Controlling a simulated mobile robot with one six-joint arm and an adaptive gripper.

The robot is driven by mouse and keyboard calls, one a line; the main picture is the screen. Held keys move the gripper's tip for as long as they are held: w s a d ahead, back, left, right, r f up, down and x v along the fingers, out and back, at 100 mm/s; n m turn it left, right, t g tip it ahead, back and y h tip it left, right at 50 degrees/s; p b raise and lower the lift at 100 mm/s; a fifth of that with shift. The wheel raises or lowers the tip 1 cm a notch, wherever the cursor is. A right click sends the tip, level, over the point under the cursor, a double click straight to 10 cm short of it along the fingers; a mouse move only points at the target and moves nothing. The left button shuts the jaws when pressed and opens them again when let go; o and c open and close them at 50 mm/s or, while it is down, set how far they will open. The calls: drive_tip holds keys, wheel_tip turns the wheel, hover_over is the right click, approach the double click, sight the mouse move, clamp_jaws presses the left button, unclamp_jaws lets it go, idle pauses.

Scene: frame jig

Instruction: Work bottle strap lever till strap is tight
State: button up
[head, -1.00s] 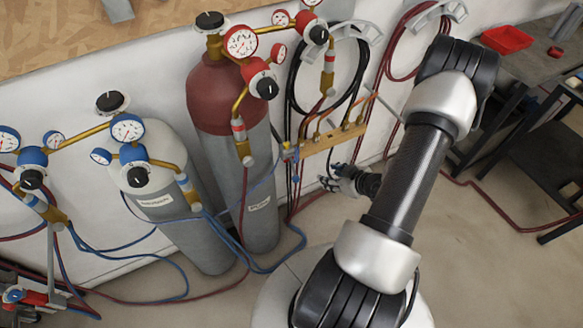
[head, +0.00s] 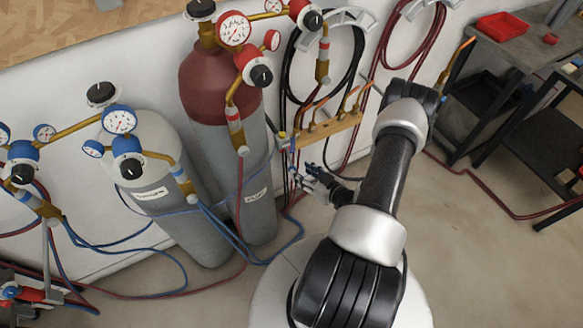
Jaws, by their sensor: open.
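The maroon-topped gas bottle (head: 216,92) and the white-topped gas bottle (head: 165,140) stand upright against the wall. A thin blue band (head: 217,203), which looks like the strap, runs across their fronts and up to the right. It ends near a small yellow and blue fitting (head: 283,141) by the wall; I cannot tell whether this is the lever. My gripper (head: 303,180) is open, right of the maroon-topped bottle and below the brass manifold. It seems apart from the bottle. Its fingers are small in the view, and I cannot make out anything between them.
Blue and red hoses (head: 160,262) loop around the bottles' feet. A brass manifold (head: 330,130) and coiled hoses (head: 415,45) are on the wall. Dark metal tables (head: 505,55) stand at right, one with a red tray (head: 501,24). The floor before them is mostly clear.

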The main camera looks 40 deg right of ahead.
sight(292, 166)
drive_tip(key=b+x, duration=0.1)
drive_tip(key=x, duration=0.6)
drive_tip(key=shift+w+f+b, duration=0.1)
drive_tip(key=shift+b, duration=0.2)
drive_tip(key=shift+c, duration=0.3)
clamp_jaws()
